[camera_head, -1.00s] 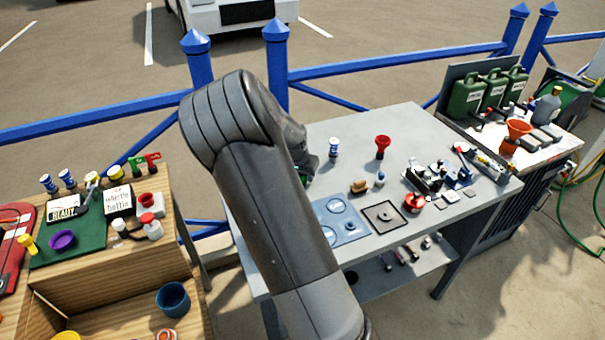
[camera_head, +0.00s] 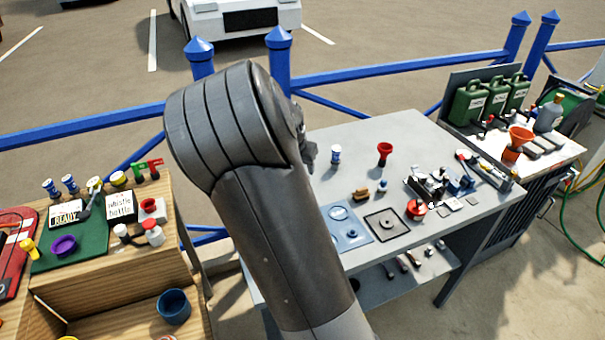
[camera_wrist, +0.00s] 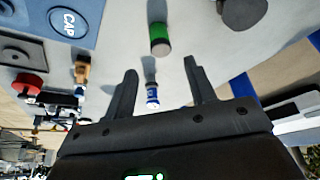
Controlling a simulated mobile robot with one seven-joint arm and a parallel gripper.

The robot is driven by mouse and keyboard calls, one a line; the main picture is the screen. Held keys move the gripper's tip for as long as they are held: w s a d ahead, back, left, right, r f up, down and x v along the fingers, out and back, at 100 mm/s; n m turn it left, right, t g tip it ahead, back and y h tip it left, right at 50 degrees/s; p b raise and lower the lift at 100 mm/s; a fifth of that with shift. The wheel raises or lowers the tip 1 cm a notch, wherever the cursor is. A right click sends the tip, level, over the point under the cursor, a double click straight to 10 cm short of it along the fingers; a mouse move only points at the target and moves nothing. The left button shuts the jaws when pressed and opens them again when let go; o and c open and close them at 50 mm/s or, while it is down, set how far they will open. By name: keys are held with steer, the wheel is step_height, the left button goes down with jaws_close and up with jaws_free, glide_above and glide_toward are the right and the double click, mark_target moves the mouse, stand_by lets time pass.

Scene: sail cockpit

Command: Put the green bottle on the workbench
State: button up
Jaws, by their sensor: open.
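A green cylinder, which looks like the green bottle (camera_wrist: 159,38), shows in the wrist view against the grey top of the workbench (camera_head: 405,145). It seems to stand there, though its base contact is hard to make out. My gripper (camera_wrist: 160,70) is open, with its fingers spread and nothing between them. The bottle is beyond the fingertips, apart from them. In the head view my arm hides the bottle and most of my gripper.
A wooden stand (camera_head: 150,265) is at left, green canisters (camera_head: 468,103) at right, and a blue fence (camera_head: 400,68) behind.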

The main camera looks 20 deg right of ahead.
steer(key=s+a+r+n+y, duration=0.1)
steer(key=s+a+r+n, duration=0.2)
steer(key=s, duration=0.7)
steer(key=s+a+r+n+t+y, duration=0.1)
steer(key=s+a+r+n, duration=0.2)
steer(key=s, duration=0.8)
steer(key=s+a+r+n+t+y, duration=0.1)
steer(key=s+a+r+n, duration=0.2)
steer(key=s+a+r, duration=0.4)
steer(key=s+r, duration=0.1)
steer(key=s, duration=0.3)
steer(key=shift+s, duration=0.2)
